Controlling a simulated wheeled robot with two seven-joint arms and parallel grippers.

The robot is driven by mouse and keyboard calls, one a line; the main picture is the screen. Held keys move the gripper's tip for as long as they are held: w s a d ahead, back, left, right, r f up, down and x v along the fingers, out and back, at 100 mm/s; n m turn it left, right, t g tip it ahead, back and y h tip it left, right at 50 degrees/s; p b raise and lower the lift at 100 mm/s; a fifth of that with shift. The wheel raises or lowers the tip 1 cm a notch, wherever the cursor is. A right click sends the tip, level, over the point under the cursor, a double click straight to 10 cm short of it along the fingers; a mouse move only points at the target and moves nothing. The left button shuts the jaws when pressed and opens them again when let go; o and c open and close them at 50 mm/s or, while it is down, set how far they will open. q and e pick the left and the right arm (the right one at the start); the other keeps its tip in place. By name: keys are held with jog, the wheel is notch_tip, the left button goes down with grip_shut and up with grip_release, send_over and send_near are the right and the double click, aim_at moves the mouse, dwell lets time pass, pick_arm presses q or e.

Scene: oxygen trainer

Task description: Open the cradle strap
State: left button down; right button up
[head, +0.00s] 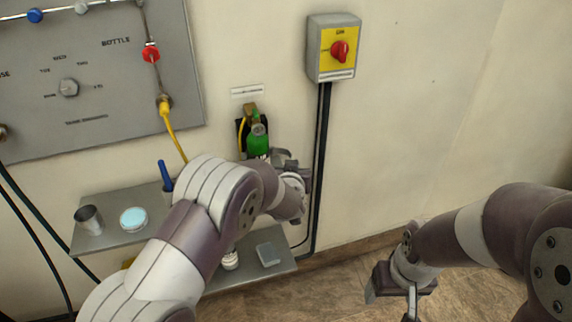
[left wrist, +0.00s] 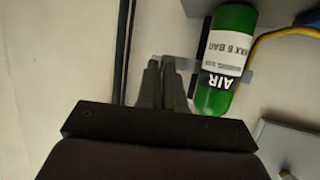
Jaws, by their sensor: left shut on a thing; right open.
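The green air bottle (head: 258,140) hangs upright on the wall in a dark cradle (head: 239,126). It shows in the left wrist view (left wrist: 232,25) with its white AIR label. A grey cradle strap (left wrist: 187,63) reaches from the bottle's side to my left fingertips. My left gripper (head: 282,156) is at the bottle's lower right. In the left wrist view its fingers (left wrist: 162,72) are close together, shut on the strap's end. The strap's far side is hidden by the bottle. My right gripper (head: 390,298) is open and empty at the lower right, away from the bottle.
A grey panel (head: 95,130) with a yellow hose (head: 174,138) is at the left. A red-knobbed switch box (head: 318,62) and black cables (head: 321,150) are right of the bottle.

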pick_arm(q)
jog(key=shift+w+d+n+y+p, duration=0.15)
jog(key=shift+w+n+y+p, duration=0.25)
jog(key=shift+n+y+p, duration=0.35)
